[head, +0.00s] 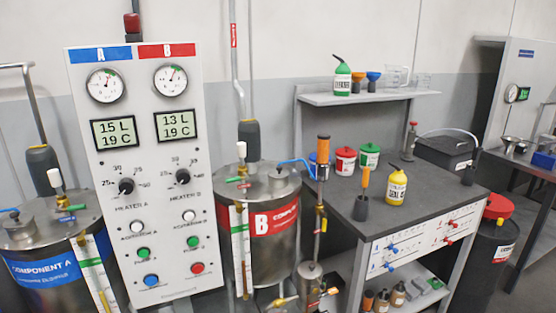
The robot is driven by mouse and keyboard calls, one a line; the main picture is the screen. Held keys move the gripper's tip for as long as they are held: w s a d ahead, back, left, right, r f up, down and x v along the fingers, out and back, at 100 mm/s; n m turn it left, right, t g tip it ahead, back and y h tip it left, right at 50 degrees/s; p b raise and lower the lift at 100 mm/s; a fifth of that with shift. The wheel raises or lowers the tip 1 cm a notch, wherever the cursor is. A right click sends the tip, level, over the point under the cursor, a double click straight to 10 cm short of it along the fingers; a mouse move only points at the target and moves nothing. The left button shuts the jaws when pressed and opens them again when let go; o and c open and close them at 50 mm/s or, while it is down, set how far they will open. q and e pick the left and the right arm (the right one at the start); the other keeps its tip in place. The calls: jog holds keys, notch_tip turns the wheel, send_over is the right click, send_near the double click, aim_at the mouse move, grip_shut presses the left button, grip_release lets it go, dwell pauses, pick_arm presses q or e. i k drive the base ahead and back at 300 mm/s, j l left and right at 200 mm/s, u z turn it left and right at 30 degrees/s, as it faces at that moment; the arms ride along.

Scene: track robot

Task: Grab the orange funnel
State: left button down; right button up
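A small orange funnel (357,77) appears to stand on the wall shelf (320,99) above the dark workbench. It is small in the head view, so its exact shape is hard to tell. A blue funnel-like piece (373,78) is just right of it, and a green-and-white bottle (342,80) with a dark spout is close on its left. Neither of my grippers shows in the head view.
The workbench (430,180) holds red and green jars, a yellow bottle (396,187) and an orange-handled tool (363,190). Clear beakers (397,76) stand right of the funnels. Tank B (265,235) and a vertical pipe fitting stand left of the bench.

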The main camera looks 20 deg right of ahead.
aim_at(356, 76)
jog(key=i+l+z, duration=0.1)
jog(key=l, duration=0.45)
jog(key=i+l+z, duration=0.1)
jog(key=l, duration=0.45)
jog(key=i+l+z, duration=0.1)
jog(key=i+l, duration=0.15)
jog(key=l, duration=0.3)
jog(key=i+l+z, duration=0.15)
jog(key=l, duration=0.35)
jog(key=i+l+z, duration=0.1)
jog(key=l, duration=0.4)
jog(key=i+l+z, duration=0.1)
jog(key=i+l, duration=0.25)
jog(key=l, duration=0.15)
jog(key=i+l+z, duration=0.1)
jog(key=i+l, duration=0.15)
jog(key=l, duration=0.2)
jog(key=i+l+z, duration=0.1)
jog(key=i+l, duration=0.15)
jog(key=l, duration=0.2)
